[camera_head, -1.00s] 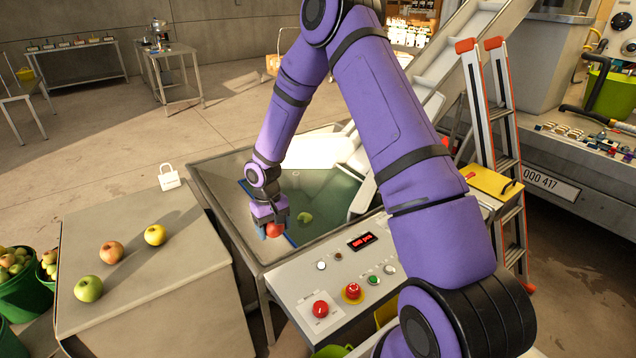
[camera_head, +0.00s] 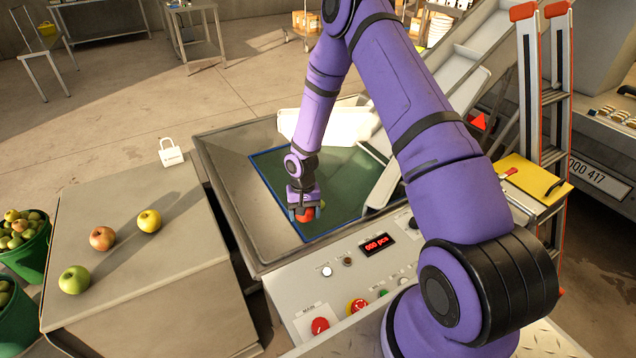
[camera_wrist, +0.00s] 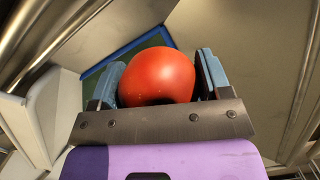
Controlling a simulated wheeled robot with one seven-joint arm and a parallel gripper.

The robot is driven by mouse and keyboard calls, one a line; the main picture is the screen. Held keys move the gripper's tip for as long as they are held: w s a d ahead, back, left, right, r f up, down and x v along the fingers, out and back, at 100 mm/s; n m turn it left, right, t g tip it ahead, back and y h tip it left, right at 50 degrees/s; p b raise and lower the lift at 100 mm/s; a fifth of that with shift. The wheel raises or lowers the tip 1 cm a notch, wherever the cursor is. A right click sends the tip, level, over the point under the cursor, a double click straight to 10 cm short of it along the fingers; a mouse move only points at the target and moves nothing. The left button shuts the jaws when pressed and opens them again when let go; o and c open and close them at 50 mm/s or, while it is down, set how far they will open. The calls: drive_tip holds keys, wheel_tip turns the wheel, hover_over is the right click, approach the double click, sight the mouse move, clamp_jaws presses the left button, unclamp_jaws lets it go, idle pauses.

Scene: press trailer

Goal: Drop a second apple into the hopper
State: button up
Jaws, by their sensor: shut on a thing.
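My gripper (camera_head: 305,213) is shut on a red apple (camera_wrist: 158,76), one blue finger on each side of it in the wrist view. The apple also shows under the gripper in the head view (camera_head: 306,215). My gripper holds it over the hopper (camera_head: 232,170), a wide metal basin with a green, blue-edged opening (camera_head: 275,165). The apple is over the near part of that opening; its exact height cannot be told. The first apple in the hopper is not clearly visible now; my arm and gripper cover part of the opening.
A control panel (camera_head: 345,275) lies in front of the hopper. A ladder (camera_head: 540,120) stands right.

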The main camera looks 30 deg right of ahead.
drive_tip(key=w+d+r+m+t, duration=0.1)
drive_tip(key=w+d+m, duration=0.25)
drive_tip(key=m, duration=0.75)
drive_tip(key=w+d+r+m+t, duration=0.25)
drive_tip(key=d+m, duration=0.25)
drive_tip(key=m, duration=0.6)
wheel_tip(320, 180, down, 6)
drive_tip(key=shift+a+g+y, duration=0.25)
drive_tip(key=shift+g+y, duration=0.1)
drive_tip(key=shift+y, duration=0.05)
drive_tip(key=o, duration=1.1)
drive_tip(key=shift+c, duration=0.2)
drive_tip(key=shift+r, duration=0.1)
wheel_tip(320, 180, up, 10)
drive_tip(key=s+d, duration=0.1)
drive_tip(key=shift+r, duration=0.25)
drive_tip(key=shift+d, duration=0.1)
